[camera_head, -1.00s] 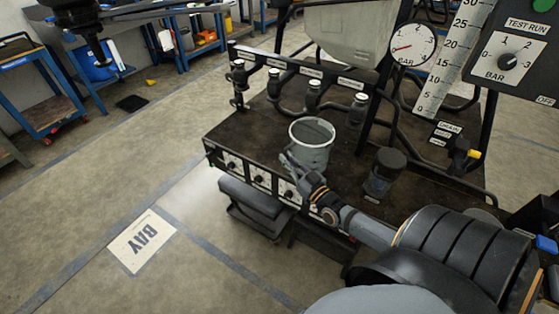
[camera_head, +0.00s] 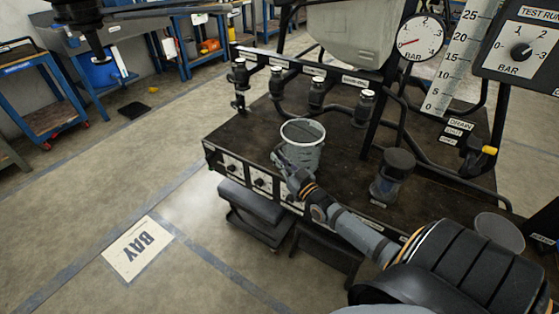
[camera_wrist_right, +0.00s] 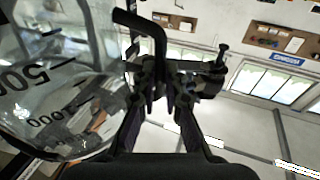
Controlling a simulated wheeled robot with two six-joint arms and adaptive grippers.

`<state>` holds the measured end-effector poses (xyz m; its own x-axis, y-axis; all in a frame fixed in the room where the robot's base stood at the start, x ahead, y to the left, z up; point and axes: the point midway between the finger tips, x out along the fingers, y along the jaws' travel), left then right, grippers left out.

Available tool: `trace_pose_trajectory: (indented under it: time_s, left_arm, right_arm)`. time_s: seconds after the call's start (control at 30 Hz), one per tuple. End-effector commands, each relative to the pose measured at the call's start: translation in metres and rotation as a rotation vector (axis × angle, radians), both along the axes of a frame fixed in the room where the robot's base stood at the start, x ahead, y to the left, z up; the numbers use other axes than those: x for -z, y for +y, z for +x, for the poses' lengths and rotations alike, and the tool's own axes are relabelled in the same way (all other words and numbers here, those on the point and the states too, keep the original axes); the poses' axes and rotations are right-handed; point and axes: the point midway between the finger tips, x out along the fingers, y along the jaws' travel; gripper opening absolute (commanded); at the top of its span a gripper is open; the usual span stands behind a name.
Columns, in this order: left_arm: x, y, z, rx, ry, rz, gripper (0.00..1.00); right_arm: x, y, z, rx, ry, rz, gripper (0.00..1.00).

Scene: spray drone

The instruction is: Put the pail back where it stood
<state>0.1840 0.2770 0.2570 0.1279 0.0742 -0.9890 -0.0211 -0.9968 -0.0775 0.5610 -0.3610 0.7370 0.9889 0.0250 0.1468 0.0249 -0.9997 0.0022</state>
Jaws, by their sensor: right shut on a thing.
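The pail (camera_head: 303,150) is a clear, open-topped vessel with a pale rim, upright over the front part of the dark bench deck (camera_head: 240,135). In the right wrist view the pail (camera_wrist_right: 50,75) fills the left side and shows black volume marks. My right gripper (camera_head: 280,160) is at the pail's front left side, shut on a dark bent bar (camera_wrist_right: 155,40) that looks like its handle. I cannot tell whether the pail's base touches the deck. My left gripper (camera_head: 97,50) hangs far off at the upper left; its finger opening is unclear.
A grey round disc (camera_head: 499,232) lies at the right. A pressure gauge (camera_head: 421,38) is above. Bare deck lies left of the pail.

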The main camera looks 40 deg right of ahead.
Motion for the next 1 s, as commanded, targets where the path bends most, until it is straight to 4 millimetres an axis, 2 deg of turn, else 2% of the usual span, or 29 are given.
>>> trace_pose_trajectory:
  time_s: [0.07,0.1,0.27,0.6,0.67,0.73,1.0]
  left_arm:
    - [0.001,0.000,0.002,0.000,-0.001,0.000,0.00]
    - [0.000,0.000,0.003,0.000,-0.001,0.000,0.00]
    - [0.000,0.000,0.002,0.000,0.001,0.000,0.00]
    - [-0.004,0.000,0.002,0.000,-0.003,0.000,0.00]
    - [-0.004,0.000,0.000,0.000,-0.006,0.000,0.00]
    - [-0.002,0.000,-0.015,-0.001,0.009,-0.001,0.00]
    - [-0.002,0.001,-0.049,0.000,0.019,0.000,0.00]
  right_arm:
    - [0.002,0.000,0.000,0.000,-0.001,0.000,0.00]
    - [0.003,0.000,0.000,0.000,0.000,0.000,0.11]
    - [0.002,0.000,0.000,0.000,0.000,0.000,0.32]
    - [-0.002,0.000,0.000,0.000,0.000,-0.001,0.32]
    - [0.000,0.000,-0.008,-0.001,0.003,-0.001,0.32]
    - [0.000,0.000,-0.021,-0.001,0.005,-0.002,0.32]
    - [0.011,-0.002,-0.087,-0.001,0.006,-0.001,0.32]
